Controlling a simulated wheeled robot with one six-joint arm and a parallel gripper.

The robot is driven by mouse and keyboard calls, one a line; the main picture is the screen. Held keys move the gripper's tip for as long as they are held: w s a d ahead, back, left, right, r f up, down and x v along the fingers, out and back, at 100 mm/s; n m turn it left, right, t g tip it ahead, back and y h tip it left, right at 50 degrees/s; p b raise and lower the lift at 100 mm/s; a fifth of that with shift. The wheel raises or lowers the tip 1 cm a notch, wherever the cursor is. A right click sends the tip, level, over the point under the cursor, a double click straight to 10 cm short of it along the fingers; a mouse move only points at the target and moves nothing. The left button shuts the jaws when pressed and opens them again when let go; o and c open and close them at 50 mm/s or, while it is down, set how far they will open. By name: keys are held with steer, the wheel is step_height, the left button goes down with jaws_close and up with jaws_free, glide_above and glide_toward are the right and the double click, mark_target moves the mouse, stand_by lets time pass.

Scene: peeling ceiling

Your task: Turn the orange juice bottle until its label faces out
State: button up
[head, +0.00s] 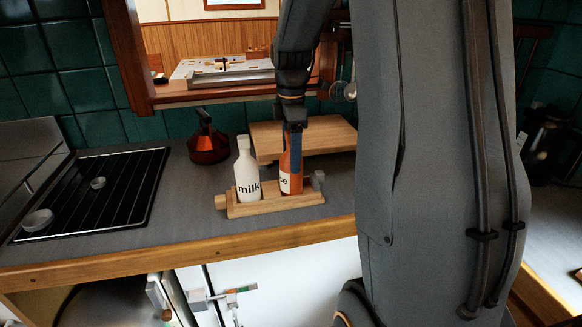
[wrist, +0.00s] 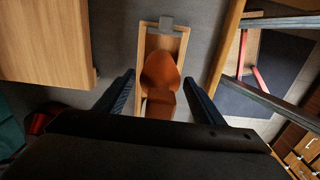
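The orange juice bottle (head: 287,163) stands upright in the right part of a wooden caddy (head: 275,207). Its white label shows at the lower left of the bottle, with only the letters "ce" visible; the rest is turned away to the left. My gripper (head: 293,145) points down over the bottle, one blue finger in front of its upper part. In the wrist view, the orange bottle (wrist: 160,82) lies between the two fingers with a gap on each side, so the gripper is open. The label is not visible there.
A white milk bottle (head: 247,172) stands in the caddy just left of the juice, its label facing out. A cutting board (head: 270,139) lies behind. A red kettle (head: 208,145) and black hob (head: 95,190) are left. The counter's front edge (head: 180,257) is close.

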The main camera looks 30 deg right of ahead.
steer(key=c, duration=0.7)
steer(key=shift+o, duration=0.2)
steer(key=shift+r+p, duration=0.1)
steer(key=shift+p, duration=0.3)
steer(key=n+p, duration=0.2)
steer(key=shift+r+n, duration=0.15)
steer(key=shift+n, duration=0.25)
steer(key=n+p, duration=0.2)
steer(key=n, duration=0.1)
steer(key=shift+n+p, duration=0.35)
steer(key=shift+n, duration=0.25)
